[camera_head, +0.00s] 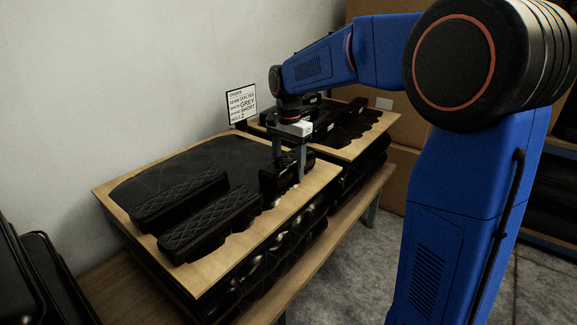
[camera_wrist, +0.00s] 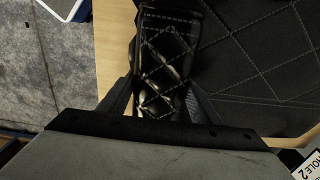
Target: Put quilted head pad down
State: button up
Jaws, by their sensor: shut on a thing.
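My gripper (camera_head: 289,172) is shut on a black quilted head pad (camera_head: 287,173) at the right part of the near wooden board. The wrist view shows the pad (camera_wrist: 163,60) between the two fingers (camera_wrist: 158,105), with pale diamond stitching on its face. In the head view the pad is low over the board's right end; I cannot tell whether it touches. Two long black quilted pads, one (camera_head: 180,199) behind the other (camera_head: 210,221), lie on the board to the left. A large black quilted piece (camera_head: 150,180) lies flat beneath and behind them.
A second wooden board (camera_head: 352,150) with black parts stands behind on the right. An order card (camera_head: 241,107) reading QUILTED, GREY, SHORT stands by the wall. More black parts lie under the near board (camera_head: 205,275). Cardboard boxes (camera_head: 397,162) stand behind my arm.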

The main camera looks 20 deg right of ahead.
aim_at(290, 158)
jog(key=shift+f, duration=0.15)
jog(key=o, duration=1.2)
notch_tip(290, 158, up, 12)
jog(key=shift+r, duration=0.1)
jog(key=shift+s+d, duration=0.15)
jog(key=shift+s, duration=0.25)
jog(key=s+d+f+n+t, duration=0.1)
jog(key=s+f, duration=0.4)
jog(key=s, duration=0.6)
jog(key=s+d+f+n+t, duration=0.2)
jog(key=s+f+n, duration=0.3)
jog(key=s, duration=0.5)
jog(key=s+d+f+n+t, duration=0.1)
jog(key=s+d+f+n, duration=0.2)
jog(key=s, duration=0.8)
jog(key=shift+s+d+f+n+t, duration=0.15)
jog(key=shift+d+f+n+t, duration=0.05)
jog(key=shift+f+n, duration=0.3)
jog(key=shift+s+d+f+n+t, duration=0.15)
jog(key=shift+f+n+t, duration=0.05)
jog(key=shift+f+n, duration=0.25)
